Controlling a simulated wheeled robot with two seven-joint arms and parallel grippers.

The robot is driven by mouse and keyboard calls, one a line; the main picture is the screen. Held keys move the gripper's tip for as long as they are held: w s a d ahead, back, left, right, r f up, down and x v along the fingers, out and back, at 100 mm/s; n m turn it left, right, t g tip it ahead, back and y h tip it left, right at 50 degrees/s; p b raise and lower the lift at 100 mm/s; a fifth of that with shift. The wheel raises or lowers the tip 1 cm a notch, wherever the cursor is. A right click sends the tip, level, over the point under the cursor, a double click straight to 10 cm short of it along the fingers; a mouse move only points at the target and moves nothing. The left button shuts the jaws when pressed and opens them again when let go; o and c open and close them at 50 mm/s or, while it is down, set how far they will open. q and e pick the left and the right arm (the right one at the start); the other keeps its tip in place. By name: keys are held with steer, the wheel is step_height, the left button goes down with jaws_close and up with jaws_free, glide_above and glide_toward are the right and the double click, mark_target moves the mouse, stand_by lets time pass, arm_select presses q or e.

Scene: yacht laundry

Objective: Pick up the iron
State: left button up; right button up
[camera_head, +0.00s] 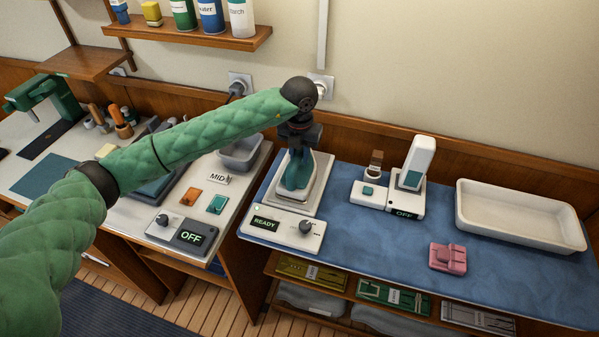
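The teal iron (297,173) rests on a pale stand with a control panel (284,227) whose display reads READY, on the blue-covered counter. My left arm reaches in from the left, and its dark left gripper (300,142) points down right over the top of the iron. The fingers blend with the dark upper part of the iron, so I cannot tell whether they are around the handle or just above it, nor whether they are open or shut. My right gripper is not in view.
A white device (411,177) marked OFF stands right of the iron, with a white tray (520,214) and a pink object (448,257) farther right. A grey bin (243,151) stands left of the iron. A wooden shelf (200,35) with bottles hangs above.

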arm_select(q)
jaws_close()
steer(key=shift+w+r, duration=0.1)
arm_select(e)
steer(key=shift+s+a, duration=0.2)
arm_select(q)
steer(key=shift+r, duration=0.1)
steer(key=shift+r, duration=0.6)
step_height(320, 180, up, 3)
steer(key=shift+d+f, duration=0.1)
steer(key=s+d+r, duration=0.6)
steer(key=s, duration=0.4)
steer(key=shift+r, duration=0.35)
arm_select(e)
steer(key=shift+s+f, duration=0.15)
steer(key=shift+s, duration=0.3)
